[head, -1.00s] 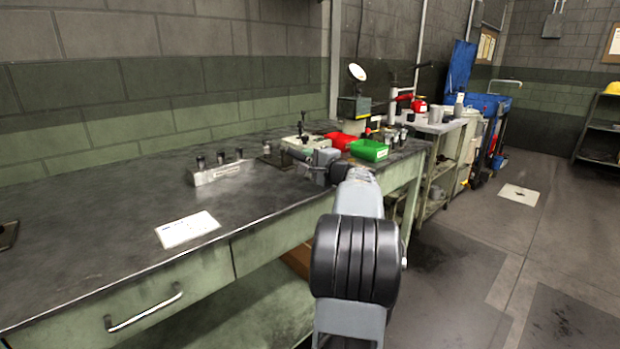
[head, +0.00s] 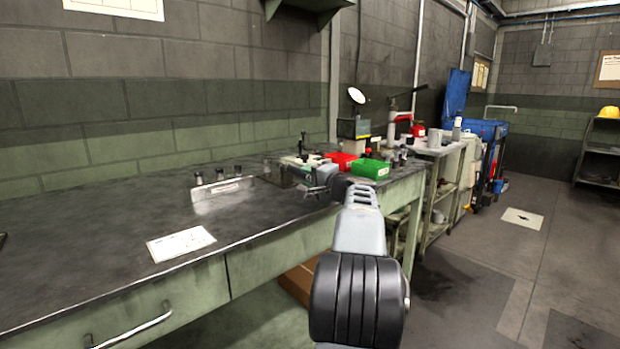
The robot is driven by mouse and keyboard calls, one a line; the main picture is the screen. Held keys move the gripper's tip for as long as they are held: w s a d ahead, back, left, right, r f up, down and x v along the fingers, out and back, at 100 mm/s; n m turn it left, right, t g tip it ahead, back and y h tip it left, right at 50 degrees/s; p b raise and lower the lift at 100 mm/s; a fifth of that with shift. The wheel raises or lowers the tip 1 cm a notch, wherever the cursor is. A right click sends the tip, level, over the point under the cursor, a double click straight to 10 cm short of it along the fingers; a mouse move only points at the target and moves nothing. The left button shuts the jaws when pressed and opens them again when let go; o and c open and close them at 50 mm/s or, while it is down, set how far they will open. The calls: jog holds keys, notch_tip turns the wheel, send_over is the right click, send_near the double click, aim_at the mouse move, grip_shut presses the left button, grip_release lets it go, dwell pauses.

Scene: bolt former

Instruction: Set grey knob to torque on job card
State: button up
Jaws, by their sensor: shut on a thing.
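My gripper (head: 310,190) is over the bench, in front of and slightly right of the small pale device with an upright black post (head: 302,158). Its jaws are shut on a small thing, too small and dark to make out. The grey knob cannot be made out; my gripper and arm cover part of that area. A white printed card (head: 181,244), which may be the job card, lies flat near the bench's front edge, left of my gripper. Its print is too small to read.
A metal block (head: 222,189) with three dark-topped pieces stands left of my gripper on the bench (head: 90,240). Red (head: 341,160) and green (head: 370,168) bins stand behind and to the right. The bench middle around the card is clear.

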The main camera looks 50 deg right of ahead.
jog(key=o, duration=0.9)
jog(key=shift+o, duration=0.2)
jog(key=shift+s, duration=0.1)
jog(key=s+a+p, duration=0.1)
jog(key=s, duration=1.2)
jog(key=shift+s+p, duration=0.3)
jog(key=shift+p, duration=0.05)
